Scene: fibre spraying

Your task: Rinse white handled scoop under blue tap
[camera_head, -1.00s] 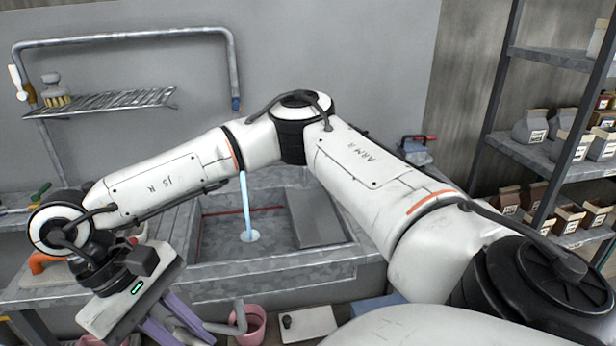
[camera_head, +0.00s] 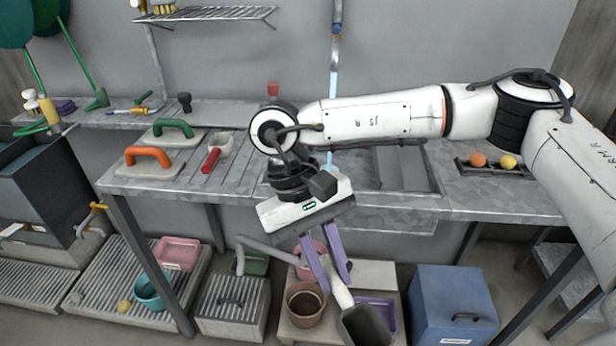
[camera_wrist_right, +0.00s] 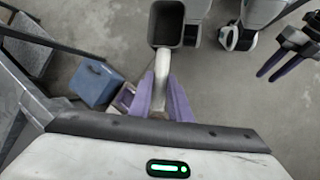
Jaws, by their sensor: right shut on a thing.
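My right gripper (camera_head: 338,278) points down in front of the sink (camera_head: 390,212), its purple fingers shut on the handle of a scoop. The scoop has a white handle (camera_head: 341,293) and a dark grey scoop head (camera_head: 367,327) hanging low. The right wrist view shows the scoop head (camera_wrist_right: 166,24) beyond the fingers (camera_wrist_right: 165,95). The blue tap (camera_head: 337,14) is at the top of the head view, with a pale blue water stream (camera_head: 333,70) falling from it, partly behind my arm. My left gripper (camera_wrist_right: 268,72) is at the right wrist view's right, its fingers apart and empty.
A red-handled scoop (camera_head: 212,160), an orange-handled tool (camera_head: 148,157) and a green-handled tool (camera_head: 172,128) lie on the counter left of the sink. Below stand a brown pot (camera_head: 305,302), a pink tub (camera_head: 177,252) and a blue box (camera_head: 452,305). Two balls sit on the counter's right.

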